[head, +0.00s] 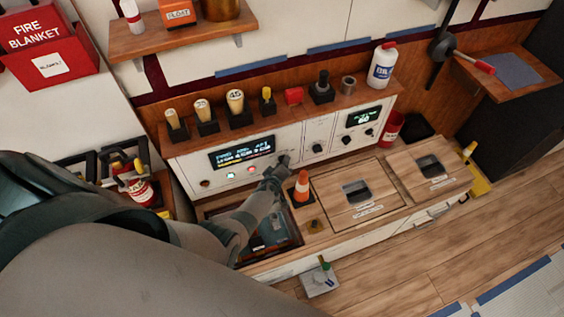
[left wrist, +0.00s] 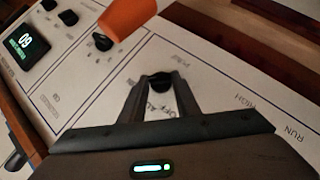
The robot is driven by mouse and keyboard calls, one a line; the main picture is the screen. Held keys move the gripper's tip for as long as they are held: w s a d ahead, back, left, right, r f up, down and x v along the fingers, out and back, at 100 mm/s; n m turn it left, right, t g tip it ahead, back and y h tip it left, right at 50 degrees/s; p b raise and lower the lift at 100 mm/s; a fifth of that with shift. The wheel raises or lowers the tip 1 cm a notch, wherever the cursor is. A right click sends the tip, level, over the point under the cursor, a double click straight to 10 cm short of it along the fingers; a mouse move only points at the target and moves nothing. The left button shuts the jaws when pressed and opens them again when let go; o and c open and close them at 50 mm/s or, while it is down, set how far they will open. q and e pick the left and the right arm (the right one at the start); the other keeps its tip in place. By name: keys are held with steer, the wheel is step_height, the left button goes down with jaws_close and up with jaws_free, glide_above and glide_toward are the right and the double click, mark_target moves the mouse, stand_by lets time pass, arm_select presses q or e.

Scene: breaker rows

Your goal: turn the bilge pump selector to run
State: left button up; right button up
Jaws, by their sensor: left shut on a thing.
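The white control panel (head: 300,138) stands along the back of the counter. My left gripper (head: 282,163) reaches the panel just right of the large display. In the left wrist view its two fingers (left wrist: 160,86) are closed on either side of a black selector knob (left wrist: 159,80). Printed lettering around the knob appears upside down; OFF reads between the fingers, and RUN (left wrist: 294,132) stands at the far right. The knob's pointer is hidden, so its setting cannot be told. My right gripper is not in view.
An orange cone (head: 302,185) stands close to my left gripper and also shows in the wrist view (left wrist: 125,16). Other knobs (head: 318,148) sit to the right. A large display (head: 241,152) and a small display (head: 364,117) are lit.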

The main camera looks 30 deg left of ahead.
arm_select(q)
steer(key=shift+s, duration=0.1)
steer(key=o, duration=1)
